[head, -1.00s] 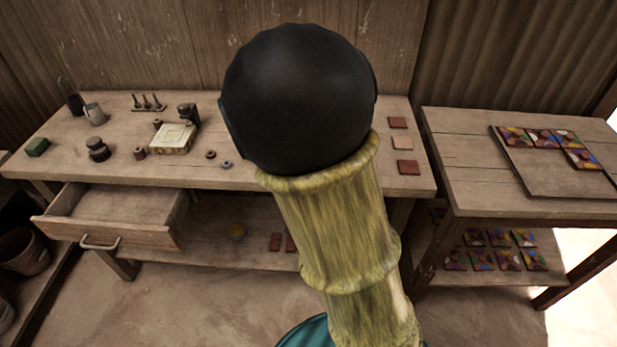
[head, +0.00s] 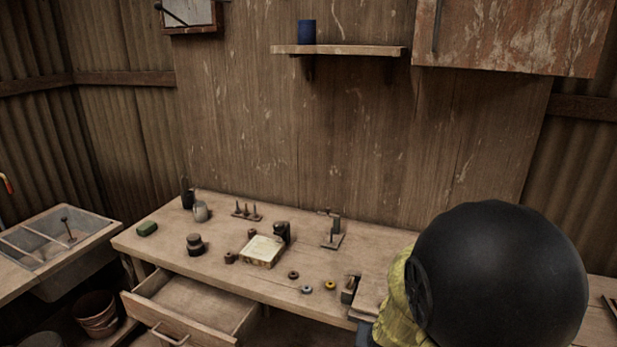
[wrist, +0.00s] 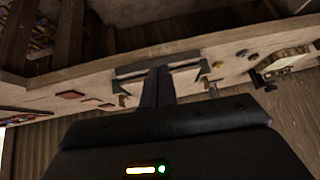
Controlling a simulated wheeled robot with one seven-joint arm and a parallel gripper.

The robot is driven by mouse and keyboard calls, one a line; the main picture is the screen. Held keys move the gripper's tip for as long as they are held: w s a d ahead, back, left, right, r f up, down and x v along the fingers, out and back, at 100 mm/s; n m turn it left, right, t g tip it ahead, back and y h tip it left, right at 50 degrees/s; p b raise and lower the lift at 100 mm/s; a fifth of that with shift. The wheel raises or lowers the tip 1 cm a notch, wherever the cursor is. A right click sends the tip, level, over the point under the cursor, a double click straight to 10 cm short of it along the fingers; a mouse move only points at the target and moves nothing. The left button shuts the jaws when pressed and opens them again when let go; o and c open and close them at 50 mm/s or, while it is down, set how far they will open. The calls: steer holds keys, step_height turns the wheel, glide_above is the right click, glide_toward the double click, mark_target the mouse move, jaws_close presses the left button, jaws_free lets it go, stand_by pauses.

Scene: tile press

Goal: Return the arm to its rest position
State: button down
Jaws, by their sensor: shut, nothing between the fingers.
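My arm fills the lower right of the head view, with a large black round joint and a mottled yellow-green link partly behind it. The joint hides the right part of the workbench (head: 225,275). My gripper (wrist: 158,76) shows in the wrist view with its two dark fingers together and nothing between them. The bench top lies beyond the fingers there, seen at a steep tilt. I cannot make out the gripper clearly in the head view.
An open drawer (head: 190,308) juts from the bench front. A sink (head: 65,240) is at left. A wall shelf (head: 340,50) holds a blue can (head: 306,35).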

steer(key=s+r+n+g+y+p, duration=0.1)
steer(key=s+r+n+g+p, duration=0.2)
steer(key=s+r, duration=0.4)
steer(key=shift+s+a+r+n+g+p, duration=0.25)
steer(key=shift+s+g+p, duration=0.45)
steer(key=shift+s+p, duration=0.4)
